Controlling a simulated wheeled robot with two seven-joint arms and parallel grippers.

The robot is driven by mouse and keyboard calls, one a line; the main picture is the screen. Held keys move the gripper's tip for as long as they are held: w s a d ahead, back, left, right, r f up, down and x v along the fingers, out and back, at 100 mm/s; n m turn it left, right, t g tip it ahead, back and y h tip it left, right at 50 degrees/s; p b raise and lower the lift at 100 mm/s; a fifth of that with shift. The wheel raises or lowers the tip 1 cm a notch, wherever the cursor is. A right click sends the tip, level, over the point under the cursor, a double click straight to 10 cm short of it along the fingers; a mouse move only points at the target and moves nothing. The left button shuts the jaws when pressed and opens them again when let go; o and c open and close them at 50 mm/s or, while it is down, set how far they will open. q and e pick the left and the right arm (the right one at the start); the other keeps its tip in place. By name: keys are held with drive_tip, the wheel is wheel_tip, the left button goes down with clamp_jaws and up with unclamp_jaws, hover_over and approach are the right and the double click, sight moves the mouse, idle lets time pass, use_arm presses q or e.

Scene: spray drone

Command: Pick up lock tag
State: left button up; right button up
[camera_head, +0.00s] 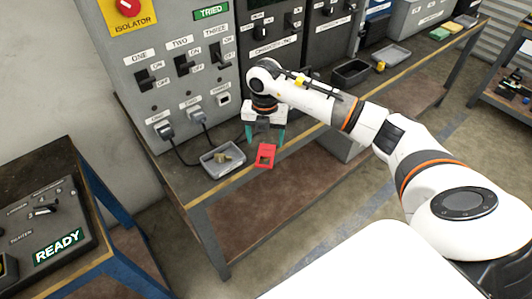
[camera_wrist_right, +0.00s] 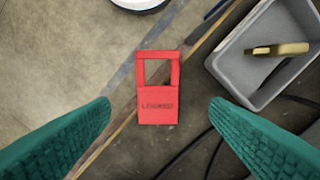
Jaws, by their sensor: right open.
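The lock tag (camera_head: 266,155) is a flat red piece with a rectangular opening at one end. It lies at the front edge of the workbench. In the right wrist view the lock tag (camera_wrist_right: 158,102) shows dark lettering on its solid part and lies between and beyond the fingertips. My right gripper (camera_head: 265,136) points down just behind the tag in the head view. In the wrist view its teal fingers (camera_wrist_right: 160,112) are spread wide with nothing between them. My left gripper is in neither view.
A grey tray (camera_head: 208,165) holding a brass-coloured item sits left of the tag; it also shows in the wrist view (camera_wrist_right: 224,67). Dark cables run to plugs on the grey switch panel (camera_head: 133,91) behind. A blue-framed table with a READY panel (camera_head: 75,243) stands at left.

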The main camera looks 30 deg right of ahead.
sight(266, 154)
drive_tip(key=shift+d+f+p, duration=0.15)
drive_tip(key=shift+f+p, duration=0.3)
drive_tip(key=shift+f, duration=2.05)
drive_tip(key=c, duration=1.1)
wheel_tip(266, 154, up, 10)
drive_tip(key=shift+r+b, duration=0.1)
drive_tip(key=shift+b, duration=0.45)
